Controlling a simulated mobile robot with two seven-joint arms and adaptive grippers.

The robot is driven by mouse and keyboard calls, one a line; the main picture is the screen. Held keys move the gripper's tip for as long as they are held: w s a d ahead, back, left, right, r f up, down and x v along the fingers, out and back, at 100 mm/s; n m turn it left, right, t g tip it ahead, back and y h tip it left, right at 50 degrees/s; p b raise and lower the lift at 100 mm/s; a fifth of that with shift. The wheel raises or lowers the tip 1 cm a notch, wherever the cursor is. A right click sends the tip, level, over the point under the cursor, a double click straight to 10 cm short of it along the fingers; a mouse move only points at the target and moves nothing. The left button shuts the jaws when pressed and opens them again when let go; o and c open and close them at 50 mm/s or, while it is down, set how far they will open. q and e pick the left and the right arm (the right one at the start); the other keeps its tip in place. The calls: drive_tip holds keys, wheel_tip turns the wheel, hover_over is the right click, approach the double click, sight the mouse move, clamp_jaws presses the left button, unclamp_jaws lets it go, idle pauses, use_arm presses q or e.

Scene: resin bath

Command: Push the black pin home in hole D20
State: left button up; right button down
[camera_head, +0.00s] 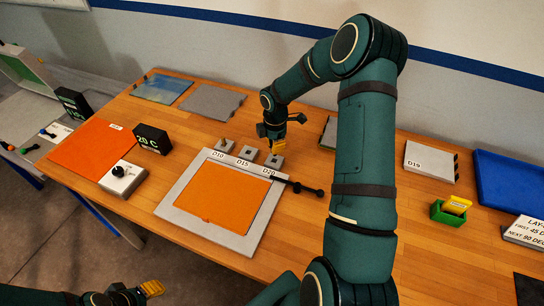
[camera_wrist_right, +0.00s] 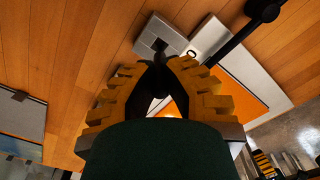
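The D20 block (camera_head: 274,162) is a small grey block at the back right of the grey framed plate. My right gripper (camera_head: 272,144) points down just above and behind it and hides part of it. In the right wrist view its yellow fingers (camera_wrist_right: 158,70) come close together, with a dark shape between the tips. I cannot tell whether that is the black pin, or whether the fingers grip it. A grey block with a dark square mark (camera_wrist_right: 158,45) shows just beyond the tips. My left gripper (camera_head: 152,289) is partly in view at the bottom left, away from the plate.
Blocks D15 (camera_head: 247,154) and D10 (camera_head: 223,146) stand to the left of D20. A black rod with round knobs (camera_head: 300,186) lies by the plate's right edge, close to D20. The orange sheet (camera_head: 225,192) lies inside the frame. A green box (camera_head: 449,214) stands farther right.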

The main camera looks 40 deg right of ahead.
wheel_tip(320, 180, down, 4)
drive_tip(key=shift+f, duration=0.2)
drive_tip(key=shift+w+f, duration=0.1)
drive_tip(key=shift+f, duration=0.3)
drive_tip(key=shift+f, duration=0.1)
drive_tip(key=c, duration=1.1)
unclamp_jaws()
drive_tip(key=shift+c, duration=0.2)
